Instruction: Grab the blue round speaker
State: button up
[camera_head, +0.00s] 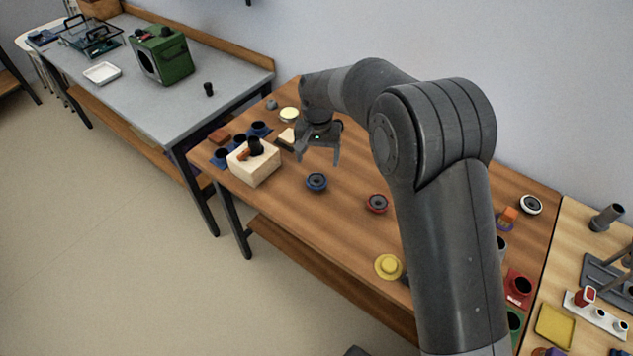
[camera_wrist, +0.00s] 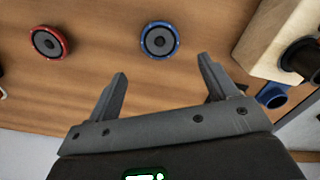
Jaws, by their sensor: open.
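The blue round speaker (camera_head: 316,182) lies flat on the brown wooden table, with a blue rim and dark cone. In the wrist view the blue speaker (camera_wrist: 159,39) is beyond my fingertips, roughly in line with the gap between them. My gripper (camera_head: 318,158) is open and empty above the table, apart from the speaker. In the wrist view my gripper (camera_wrist: 162,66) shows both fingers spread with nothing between them. A red round speaker (camera_head: 377,203) lies to the right of the blue one; it also shows in the wrist view (camera_wrist: 49,42).
A light wooden block (camera_head: 257,172) with dark parts on it stands left of the blue speaker. A yellow round piece (camera_head: 388,267) lies near the front edge. A white round speaker (camera_head: 530,205) lies at the right. Table around the blue speaker is clear.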

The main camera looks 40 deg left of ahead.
aim_at(316, 179)
jog(key=f, duration=0.8)
jog(key=shift+s, duration=0.2)
jog(key=shift+r, duration=0.1)
jog(key=c, duration=1.1)
jog(key=shift+r, duration=0.1)
jog(key=shift+c, duration=0.2)
